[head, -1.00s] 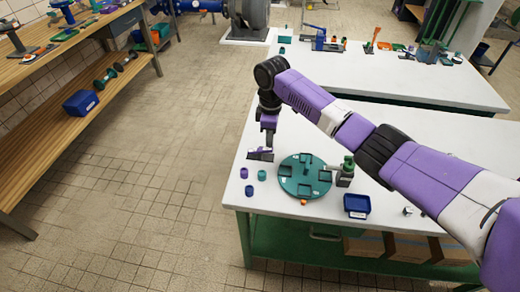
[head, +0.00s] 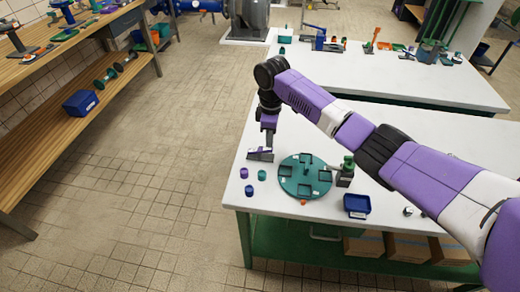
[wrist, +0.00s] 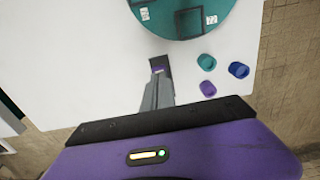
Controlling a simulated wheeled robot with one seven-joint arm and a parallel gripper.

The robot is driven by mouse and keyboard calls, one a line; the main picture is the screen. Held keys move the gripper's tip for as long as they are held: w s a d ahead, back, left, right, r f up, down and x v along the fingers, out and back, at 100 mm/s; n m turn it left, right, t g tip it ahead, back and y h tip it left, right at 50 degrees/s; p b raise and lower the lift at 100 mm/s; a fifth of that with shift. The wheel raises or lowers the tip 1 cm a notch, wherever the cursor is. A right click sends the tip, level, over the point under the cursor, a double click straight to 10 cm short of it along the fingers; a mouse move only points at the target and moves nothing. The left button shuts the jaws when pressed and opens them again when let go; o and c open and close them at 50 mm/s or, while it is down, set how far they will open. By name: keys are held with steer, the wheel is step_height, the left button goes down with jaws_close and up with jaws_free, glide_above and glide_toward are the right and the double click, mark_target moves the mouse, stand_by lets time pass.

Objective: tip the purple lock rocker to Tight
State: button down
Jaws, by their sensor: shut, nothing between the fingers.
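The purple lock rocker (head: 258,155) sits low on the white table near its left edge, left of the teal round plate. In the wrist view the purple rocker (wrist: 160,66) shows just beyond my fingertips, with a small pale mark; most of it is hidden by the fingers. My gripper (head: 268,147) points down over it; in the wrist view my gripper (wrist: 158,82) is shut, with nothing held. The fingertips overlap the rocker's near end, and I cannot tell whether they touch it. Its tilt and any Tight wording are too small to read.
A teal round plate (head: 305,188) with square pockets lies right of the gripper. Small purple (head: 244,173), blue (head: 262,175) and teal (head: 249,190) caps stand near the table's front left edge. A green-topped block (head: 346,172) and a blue tray (head: 357,204) are further right.

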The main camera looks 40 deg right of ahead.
steer(key=shift+f, duration=0.2)
steer(key=shift+f+b, duration=0.75)
steer(key=shift+f, duration=0.75)
stand_by(0.5)
step_height(320, 180, up, 9)
steer(key=p, duration=0.8)
steer(key=shift+f, duration=0.15)
stand_by(0.4)
